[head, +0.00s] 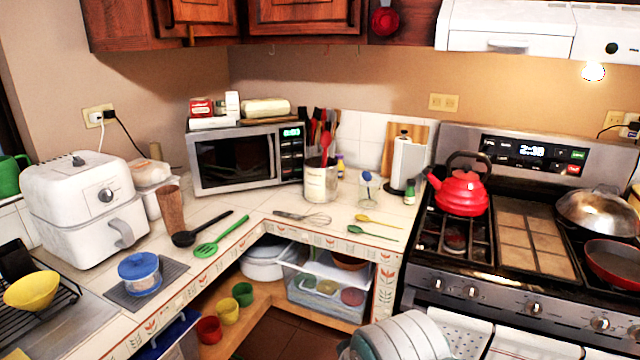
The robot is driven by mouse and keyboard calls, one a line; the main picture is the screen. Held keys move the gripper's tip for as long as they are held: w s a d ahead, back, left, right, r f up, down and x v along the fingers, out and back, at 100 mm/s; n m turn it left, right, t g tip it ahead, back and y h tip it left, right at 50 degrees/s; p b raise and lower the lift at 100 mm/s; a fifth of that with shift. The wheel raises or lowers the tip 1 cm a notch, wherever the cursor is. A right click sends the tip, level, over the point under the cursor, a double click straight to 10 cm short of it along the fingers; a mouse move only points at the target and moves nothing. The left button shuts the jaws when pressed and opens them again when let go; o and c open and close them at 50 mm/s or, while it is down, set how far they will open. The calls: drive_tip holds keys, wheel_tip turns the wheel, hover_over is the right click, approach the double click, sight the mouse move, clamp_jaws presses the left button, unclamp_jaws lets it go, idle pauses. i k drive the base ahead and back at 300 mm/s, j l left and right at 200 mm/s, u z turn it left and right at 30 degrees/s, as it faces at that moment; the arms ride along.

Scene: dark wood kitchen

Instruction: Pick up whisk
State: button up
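The whisk (318,219) lies flat on the tiled corner counter, in front of the utensil crock. Its wire loops are to the right and its handle points left. Nothing covers it. A rounded grey-white part at the bottom edge of the head view looks like a link of my arm, well below the whisk and apart from it. My gripper's fingers do not show.
A black ladle (205,230) and a green slotted spoon (220,235) lie left of the whisk. A yellow spoon (378,221) and a small green spoon (370,233) lie right. The utensil crock (320,182) and microwave (245,160) stand behind. The stove is at right.

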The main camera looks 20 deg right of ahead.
sight(275, 212)
drive_tip(key=i+j+z, duration=0.1)
drive_tip(key=i, duration=0.45)
drive_tip(key=i+j+z, duration=0.15)
drive_tip(key=i, duration=0.4)
drive_tip(key=i+j+z, duration=0.1)
drive_tip(key=i, duration=0.45)
drive_tip(key=j, duration=0.1)
